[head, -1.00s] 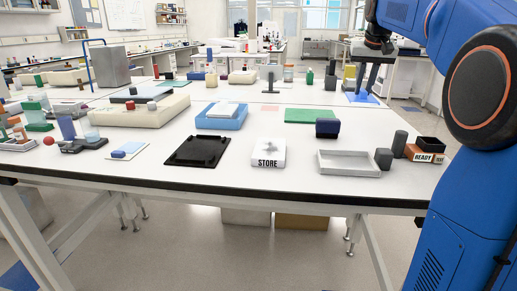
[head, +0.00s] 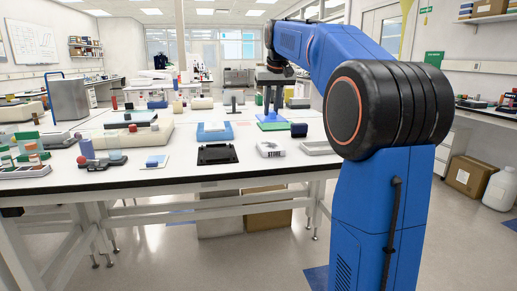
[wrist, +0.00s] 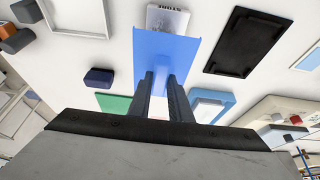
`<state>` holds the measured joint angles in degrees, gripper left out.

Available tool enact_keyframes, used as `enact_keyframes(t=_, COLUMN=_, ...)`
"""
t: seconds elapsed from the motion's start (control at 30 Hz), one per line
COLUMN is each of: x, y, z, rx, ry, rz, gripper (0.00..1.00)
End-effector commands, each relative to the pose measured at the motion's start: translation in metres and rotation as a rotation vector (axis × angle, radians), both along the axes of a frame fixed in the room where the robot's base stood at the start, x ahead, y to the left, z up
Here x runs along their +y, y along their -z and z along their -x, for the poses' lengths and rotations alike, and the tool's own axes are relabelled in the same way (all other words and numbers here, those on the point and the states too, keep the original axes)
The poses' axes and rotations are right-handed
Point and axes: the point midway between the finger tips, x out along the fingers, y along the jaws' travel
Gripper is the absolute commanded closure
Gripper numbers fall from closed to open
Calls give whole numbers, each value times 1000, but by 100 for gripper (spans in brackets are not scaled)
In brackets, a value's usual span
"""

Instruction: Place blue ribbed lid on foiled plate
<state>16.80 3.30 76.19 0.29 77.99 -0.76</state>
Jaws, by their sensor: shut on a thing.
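My gripper (wrist: 160,80) is shut on the blue lid (wrist: 172,47) by a raised rib on it, and holds it above the table. In the head view the lid (head: 272,116) shows as a flat blue sheet below my gripper (head: 275,90), in front of the green mat. A pale block marked STORE (head: 270,149) with a silvery top lies nearer the table's front edge; in the wrist view it (wrist: 168,20) lies just beyond the lid, partly covered by it. A blue tray (wrist: 222,107) carries a white plate. I cannot tell for certain which is the foiled plate.
A black tray (head: 220,154) lies left of the STORE block, and a white open tray (head: 319,148) lies right of it. A dark blue block (head: 299,130) stands behind. A green mat (wrist: 114,103) lies flat. Bare white table separates these things.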

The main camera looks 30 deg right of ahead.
Motion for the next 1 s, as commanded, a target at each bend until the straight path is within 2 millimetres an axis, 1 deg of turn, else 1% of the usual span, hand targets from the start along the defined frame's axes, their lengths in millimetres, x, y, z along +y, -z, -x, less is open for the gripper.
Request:
enact_keyframes(t=0.2, x=0, y=35, z=1, rx=3, ry=0, rz=-1, gripper=100)
enact_keyframes(t=0.3, x=0, y=47, z=1, rx=2, ry=0, rz=-1, gripper=100)
enact_keyframes(t=0.57, x=0, y=64, z=0, rx=2, ry=0, rz=-1, gripper=100)
enact_keyframes(t=0.7, x=0, y=83, z=1, rx=2, ry=0, rz=-1, gripper=100)
enact_keyframes(t=0.8, x=0, y=94, z=1, rx=2, ry=0, rz=-1, gripper=100)
enact_keyframes(t=1.0, x=0, y=96, z=0, rx=0, ry=0, rz=0, gripper=100)
